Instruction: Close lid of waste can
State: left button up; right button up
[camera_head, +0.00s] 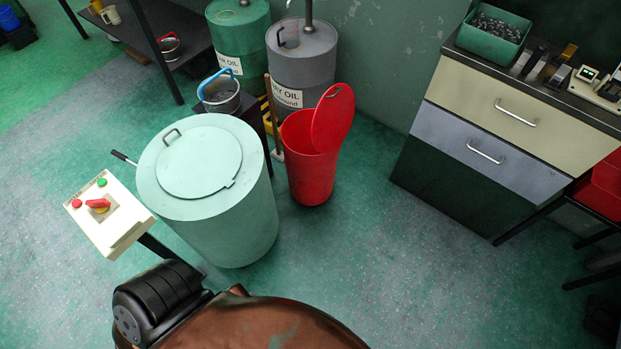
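A red can (309,170) stands on the green floor near the wall. Its round red lid (333,118) is open, tilted up steeply on the can's right side, with a small handle near its top edge. Neither of my grippers is in view.
Green and grey oil drums (303,68) stand behind the red can. A broom handle (268,110) and a small stand with a metal bucket (220,96) are beside it. A control box (108,220) is at left, a drawer cabinet (480,145) at right. Floor right of the can is clear.

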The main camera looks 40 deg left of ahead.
aim_at(332, 122)
jog(key=z, duration=0.95)
jog(key=k, duration=0.65)
jog(key=u, duration=1.2)
